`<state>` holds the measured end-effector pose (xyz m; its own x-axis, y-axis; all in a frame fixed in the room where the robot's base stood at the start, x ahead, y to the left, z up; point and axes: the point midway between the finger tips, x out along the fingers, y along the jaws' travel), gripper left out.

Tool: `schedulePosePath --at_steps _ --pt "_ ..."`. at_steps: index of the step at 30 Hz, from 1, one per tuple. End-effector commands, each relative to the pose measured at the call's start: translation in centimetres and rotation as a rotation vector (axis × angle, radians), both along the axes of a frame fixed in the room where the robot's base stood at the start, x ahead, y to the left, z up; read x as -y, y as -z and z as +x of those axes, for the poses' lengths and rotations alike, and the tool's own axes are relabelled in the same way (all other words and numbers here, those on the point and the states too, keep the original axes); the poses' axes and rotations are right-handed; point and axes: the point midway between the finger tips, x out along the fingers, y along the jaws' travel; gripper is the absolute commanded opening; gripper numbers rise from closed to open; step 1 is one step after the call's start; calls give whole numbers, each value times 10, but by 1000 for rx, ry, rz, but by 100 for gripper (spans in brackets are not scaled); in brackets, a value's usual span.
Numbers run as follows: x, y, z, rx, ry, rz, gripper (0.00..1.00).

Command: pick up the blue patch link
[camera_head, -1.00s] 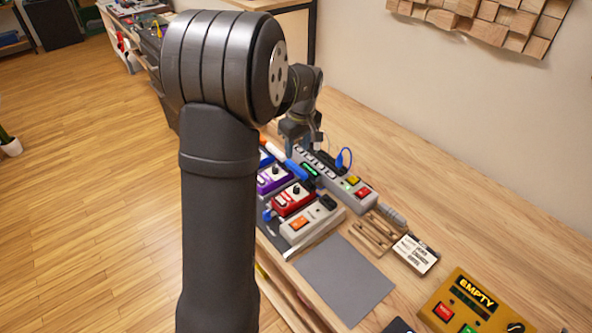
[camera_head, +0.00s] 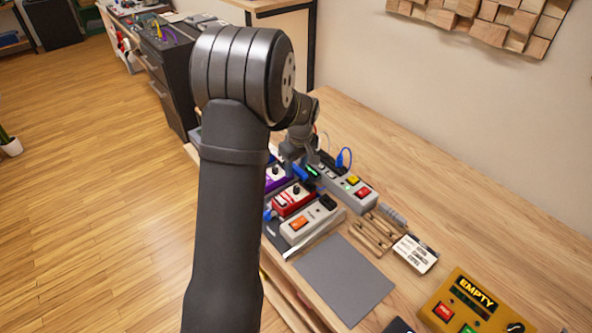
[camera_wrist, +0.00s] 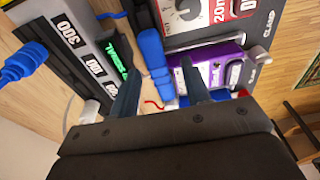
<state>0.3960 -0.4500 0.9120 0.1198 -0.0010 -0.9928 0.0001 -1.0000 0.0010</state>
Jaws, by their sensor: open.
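The blue patch link (camera_wrist: 152,50) is a thick blue piece lying lengthwise between the grey power unit and the pedals in the wrist view. In the head view its visible end (camera_head: 301,173) shows just below my gripper (camera_head: 292,157); the rest is hidden behind the gripper. In the wrist view my gripper (camera_wrist: 159,69) is open, with one dark finger on each side of the link's near part. I see no clear grip on it; the exact height of the fingertips over the link cannot be told.
The purple pedal (camera_wrist: 212,70), red pedal (camera_head: 293,199) and cream pedal (camera_head: 312,220) stand close by. The grey power unit (camera_head: 352,190) with a blue plug (camera_head: 344,158) stands on the other side. A grey mat (camera_head: 343,280) lies clear in front.

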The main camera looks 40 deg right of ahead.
Motion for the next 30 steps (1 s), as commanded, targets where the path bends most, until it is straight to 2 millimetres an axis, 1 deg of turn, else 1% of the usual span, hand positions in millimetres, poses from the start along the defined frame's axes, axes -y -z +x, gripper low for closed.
schedulePosePath --at_steps 21,22,23,24,28,29,30 --pt "0 5 0 0 0 0 44" --pt "0 5 0 0 0 0 42" --pt "0 5 0 0 0 0 36" --pt "0 5 0 0 0 0 28" --pt "0 5 0 0 0 0 2" --pt "0 5 0 0 0 0 0" --pt "0 5 0 0 0 0 0"
